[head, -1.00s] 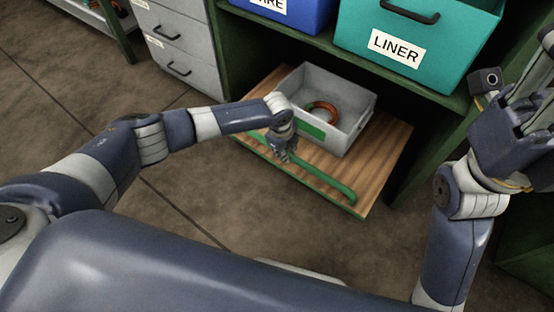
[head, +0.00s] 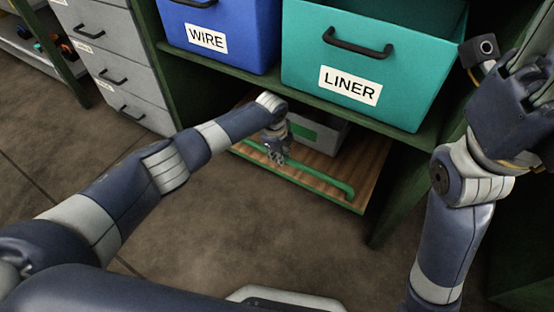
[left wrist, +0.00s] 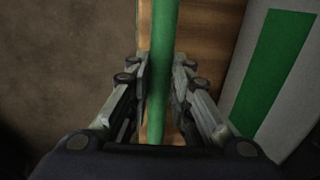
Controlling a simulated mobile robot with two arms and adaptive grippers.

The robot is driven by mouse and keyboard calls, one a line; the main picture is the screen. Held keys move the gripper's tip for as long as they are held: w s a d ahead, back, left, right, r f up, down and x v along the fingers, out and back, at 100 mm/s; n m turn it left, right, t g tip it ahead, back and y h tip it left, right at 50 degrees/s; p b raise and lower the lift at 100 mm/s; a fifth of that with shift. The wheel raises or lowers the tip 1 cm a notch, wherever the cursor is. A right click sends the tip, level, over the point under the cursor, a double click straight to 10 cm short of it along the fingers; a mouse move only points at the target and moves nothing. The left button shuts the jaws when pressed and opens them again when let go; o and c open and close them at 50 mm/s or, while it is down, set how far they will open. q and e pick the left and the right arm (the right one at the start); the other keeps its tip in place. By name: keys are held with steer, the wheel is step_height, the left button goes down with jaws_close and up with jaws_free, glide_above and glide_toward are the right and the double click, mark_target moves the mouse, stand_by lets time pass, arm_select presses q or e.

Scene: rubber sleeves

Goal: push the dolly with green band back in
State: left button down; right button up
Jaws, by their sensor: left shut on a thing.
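The dolly (head: 368,186) is a low wooden board under the shelf, with a green bar handle (head: 322,181) along its front edge. Most of it lies beneath the shelf, with its front part sticking out. A grey bin (head: 331,136) with a green band (head: 303,131) stands on it, partly hidden by the shelf and my left arm. My left gripper (head: 275,155) is shut on the green handle; the left wrist view shows the handle (left wrist: 162,60) between the fingers. My right gripper (head: 530,85) is raised at the right, away from the dolly; its fingers are partly cut off.
Above the dolly, a blue WIRE bin (head: 225,38) and a teal LINER bin (head: 385,85) stand on the green shelf (head: 300,92). A green shelf post (head: 395,200) stands right of the dolly. Grey drawers (head: 115,60) stand at left. The floor in front is clear.

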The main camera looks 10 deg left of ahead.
arm_select(q)
steer(key=shift+w+r, duration=0.1)
steer(key=shift+w, duration=0.1)
steer(key=c, duration=1.6)
jaws_free()
steer(key=shift+d, duration=0.1)
steer(key=shift+o, duration=0.8)
